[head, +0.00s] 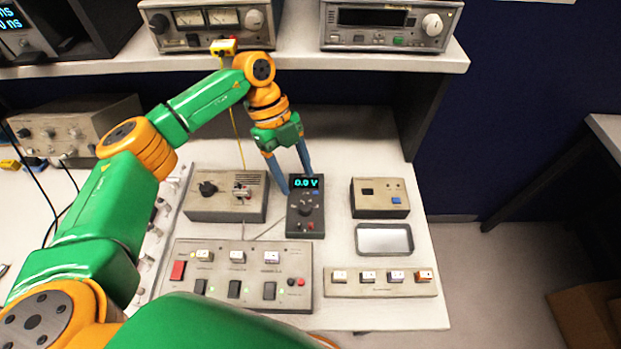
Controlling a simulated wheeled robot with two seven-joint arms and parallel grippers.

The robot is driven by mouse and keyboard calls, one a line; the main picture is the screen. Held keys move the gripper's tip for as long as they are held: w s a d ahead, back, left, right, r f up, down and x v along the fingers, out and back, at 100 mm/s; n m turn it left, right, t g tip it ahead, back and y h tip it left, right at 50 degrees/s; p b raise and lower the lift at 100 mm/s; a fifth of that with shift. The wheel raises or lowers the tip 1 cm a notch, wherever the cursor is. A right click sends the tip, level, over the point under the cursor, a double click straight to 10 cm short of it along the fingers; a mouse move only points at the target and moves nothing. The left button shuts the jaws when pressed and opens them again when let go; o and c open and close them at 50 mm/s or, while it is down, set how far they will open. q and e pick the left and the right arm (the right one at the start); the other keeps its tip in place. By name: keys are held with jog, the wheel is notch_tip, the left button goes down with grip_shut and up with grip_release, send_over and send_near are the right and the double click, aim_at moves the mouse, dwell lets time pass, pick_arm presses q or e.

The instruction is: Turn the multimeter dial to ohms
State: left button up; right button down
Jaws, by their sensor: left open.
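The multimeter (306,225) is a dark upright-facing box on the white bench. Its screen (306,183) glows blue and reads "0.0 V". Its round dark dial (306,209) sits below the screen, with small buttons around it. My left gripper (298,182) is open, its two blue fingers pointing down at the top end of the multimeter. One finger is by the screen's left edge and the other is behind its top. I cannot tell whether either finger touches it. My right gripper is not in view.
A grey box with a black knob (228,197) stands left of the multimeter. A small box with a blue button (380,198) and a metal tray (384,241) are on the right. A switch panel (240,273) and a socket strip (380,284) lie in front. A shelf (300,64) overhangs behind.

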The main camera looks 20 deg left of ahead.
aim_at(305, 206)
pick_arm(q)
jog(key=p+x, duration=0.1)
jog(key=x, duration=0.2)
jog(key=s+p+x, duration=0.1)
jog(key=x, duration=0.2)
jog(key=shift+s+d, duration=0.1)
jog(key=shift+s, duration=0.05)
jog(key=shift+f, duration=0.35)
grip_shut()
